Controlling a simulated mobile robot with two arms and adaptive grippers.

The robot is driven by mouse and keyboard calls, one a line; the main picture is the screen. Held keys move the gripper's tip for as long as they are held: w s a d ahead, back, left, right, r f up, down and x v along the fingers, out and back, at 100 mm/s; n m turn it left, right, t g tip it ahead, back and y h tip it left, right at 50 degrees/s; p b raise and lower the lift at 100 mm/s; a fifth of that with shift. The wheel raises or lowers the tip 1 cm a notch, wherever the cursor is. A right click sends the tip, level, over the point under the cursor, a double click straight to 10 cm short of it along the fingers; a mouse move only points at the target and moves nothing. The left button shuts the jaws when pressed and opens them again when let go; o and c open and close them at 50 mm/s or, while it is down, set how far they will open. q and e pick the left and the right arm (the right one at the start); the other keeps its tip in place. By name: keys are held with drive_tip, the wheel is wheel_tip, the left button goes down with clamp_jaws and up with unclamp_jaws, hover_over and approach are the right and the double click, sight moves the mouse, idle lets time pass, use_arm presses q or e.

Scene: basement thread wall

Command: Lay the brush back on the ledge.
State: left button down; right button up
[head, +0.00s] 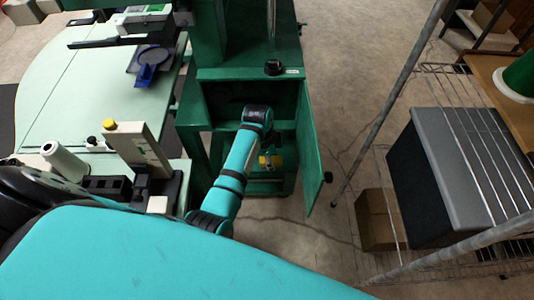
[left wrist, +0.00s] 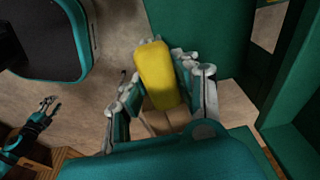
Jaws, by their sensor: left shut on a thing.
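The brush shows as a rounded yellow block (left wrist: 157,75) in the left wrist view, between the fingers of my left gripper (left wrist: 158,82). The fingers are shut on its two sides. Its bristles cannot be made out. In the head view a small yellow patch of the brush (head: 270,161) shows beside my left gripper (head: 268,154), at the open front of a green cabinet (head: 222,100). A green ledge (head: 262,186) crosses low in the cabinet, partly hidden by my arm. My right gripper (left wrist: 43,110) is at the left in the left wrist view, empty, with fingers apart.
The cabinet door (head: 310,150) stands open on the right of my left arm. A pale green table (head: 85,100) with a thread cone (head: 62,160) is on the left. A wire rack (head: 450,75) with a grey-topped box (head: 465,135) stands on the right. Bare floor lies between.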

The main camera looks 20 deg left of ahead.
use_arm(q)
drive_tip(key=w+a, duration=0.1)
drive_tip(key=w, duration=0.1)
drive_tip(key=w+a, duration=0.1)
drive_tip(key=shift+w+a+f, duration=0.2)
drive_tip(key=shift+w+a, duration=0.15)
drive_tip(key=shift+w, duration=0.05)
drive_tip(key=shift+w+f+b, duration=0.1)
drive_tip(key=shift+f+b, duration=0.2)
drive_tip(key=shift+f, duration=1.5)
drive_tip(key=c, duration=1)
unclamp_jaws()
drive_tip(key=shift+a+r, duration=0.15)
drive_tip(key=shift+r, duration=0.2)
drive_tip(key=r, duration=0.3)
drive_tip(key=a+r+p, duration=0.1)
drive_tip(key=r, duration=0.3)
drive_tip(key=s+r, duration=0.1)
drive_tip(key=r, duration=0.3)
drive_tip(key=shift+a+r+p, duration=0.1)
drive_tip(key=shift+a+p, duration=0.15)
drive_tip(key=shift+p, duration=0.05)
